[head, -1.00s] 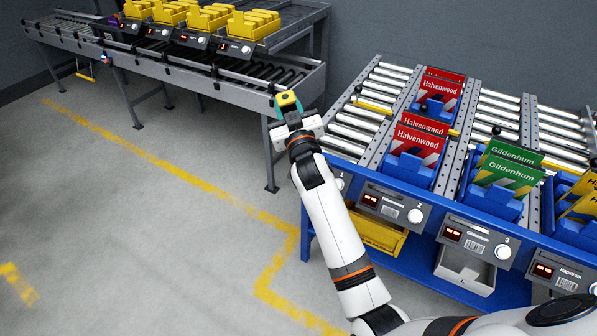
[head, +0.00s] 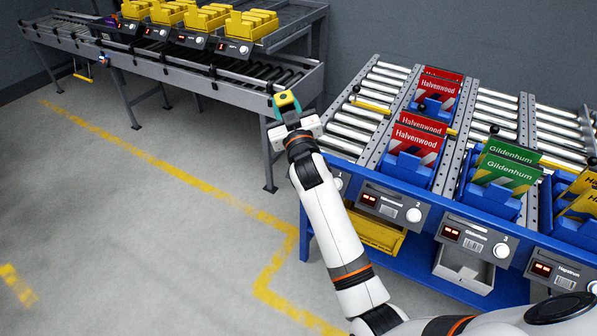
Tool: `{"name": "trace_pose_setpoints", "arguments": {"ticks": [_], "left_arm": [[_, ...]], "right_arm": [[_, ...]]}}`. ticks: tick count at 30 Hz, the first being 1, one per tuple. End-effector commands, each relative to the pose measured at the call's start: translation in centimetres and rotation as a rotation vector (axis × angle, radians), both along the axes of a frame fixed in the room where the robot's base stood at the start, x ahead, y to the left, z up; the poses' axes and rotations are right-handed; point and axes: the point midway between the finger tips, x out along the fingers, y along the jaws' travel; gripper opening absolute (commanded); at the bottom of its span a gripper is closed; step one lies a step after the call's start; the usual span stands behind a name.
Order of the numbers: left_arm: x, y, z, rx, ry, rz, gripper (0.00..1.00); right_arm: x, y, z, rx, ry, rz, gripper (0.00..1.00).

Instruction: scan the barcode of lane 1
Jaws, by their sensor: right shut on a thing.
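My right gripper (head: 294,122) is shut on a small yellow and teal device, probably a scanner (head: 287,101). It holds the device up in front of the left end of the blue roller rack (head: 305,220). Lane 1 is the leftmost lane (head: 352,128), with bare rollers at the front. Only the edge of its label panel (head: 340,181) shows; my right forearm hides the rest, and I cannot see its barcode. Panels for lane 2 (head: 393,204) and lane 3 (head: 475,237) show to the right. My left gripper is out of view.
Yellow and grey bins (head: 465,269) sit below. A grey conveyor (head: 200,70) with yellow bins stands behind left. The floor at left is clear.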

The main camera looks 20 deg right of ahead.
Motion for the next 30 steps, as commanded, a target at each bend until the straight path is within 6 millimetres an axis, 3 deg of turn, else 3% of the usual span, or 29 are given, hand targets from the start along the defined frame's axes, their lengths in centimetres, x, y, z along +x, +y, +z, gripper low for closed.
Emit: {"name": "trace_pose_setpoints", "arguments": {"ticks": [30], "left_arm": [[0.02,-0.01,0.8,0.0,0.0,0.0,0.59]], "right_arm": [[-0.95,-0.75,0.1,0.0,-0.002,0.0,0.0]]}}
